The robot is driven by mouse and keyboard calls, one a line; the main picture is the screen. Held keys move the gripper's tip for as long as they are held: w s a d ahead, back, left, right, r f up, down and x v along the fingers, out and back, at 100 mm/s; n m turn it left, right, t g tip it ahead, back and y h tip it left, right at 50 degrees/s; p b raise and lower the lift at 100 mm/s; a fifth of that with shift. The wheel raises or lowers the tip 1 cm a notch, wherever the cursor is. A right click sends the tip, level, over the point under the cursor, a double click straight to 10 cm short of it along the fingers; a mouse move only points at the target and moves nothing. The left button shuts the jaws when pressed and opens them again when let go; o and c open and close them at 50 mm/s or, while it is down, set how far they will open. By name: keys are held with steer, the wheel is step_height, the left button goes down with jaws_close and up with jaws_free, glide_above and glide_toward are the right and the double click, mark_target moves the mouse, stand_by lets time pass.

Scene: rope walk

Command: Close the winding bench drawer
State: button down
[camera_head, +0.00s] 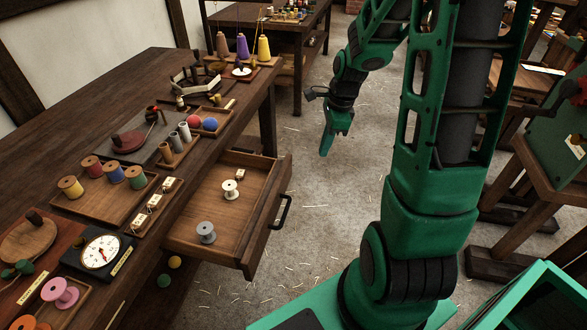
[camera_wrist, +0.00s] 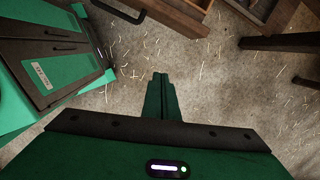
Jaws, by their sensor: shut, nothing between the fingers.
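The winding bench (camera_head: 130,84) runs along the left in the head view. Its drawer (camera_head: 257,262) is pulled well out, with a dark handle (camera_head: 282,211) on its front. Inside lie a grey spool (camera_head: 206,233), a white spool (camera_head: 230,189) and a small labelled block (camera_head: 241,175). My gripper (camera_head: 325,152) is shut and empty, pointing down over the floor, behind and to the right of the drawer and apart from it. In the wrist view my gripper (camera_wrist: 160,76) points at bare floor; the drawer front (camera_wrist: 172,12) and its handle (camera_wrist: 119,11) show at the top.
The bench top holds a tray of thread spools (camera_head: 110,190), a dial gauge (camera_head: 101,252) and several cones (camera_head: 243,46). Wooden stands (camera_head: 530,190) are at the right. A green open box (camera_head: 541,300) is at lower right. Straw-strewn floor between is free.

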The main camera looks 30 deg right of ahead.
steer(key=w+a+f+m, duration=0.3)
steer(key=w+a+f, duration=0.2)
steer(key=f, duration=0.8)
steer(key=w, duration=0.3)
steer(key=shift+w+m+t+y, duration=0.15)
steer(key=shift+m+t+y, duration=0.15)
steer(key=shift+y, duration=0.1)
steer(key=shift+w, duration=0.1)
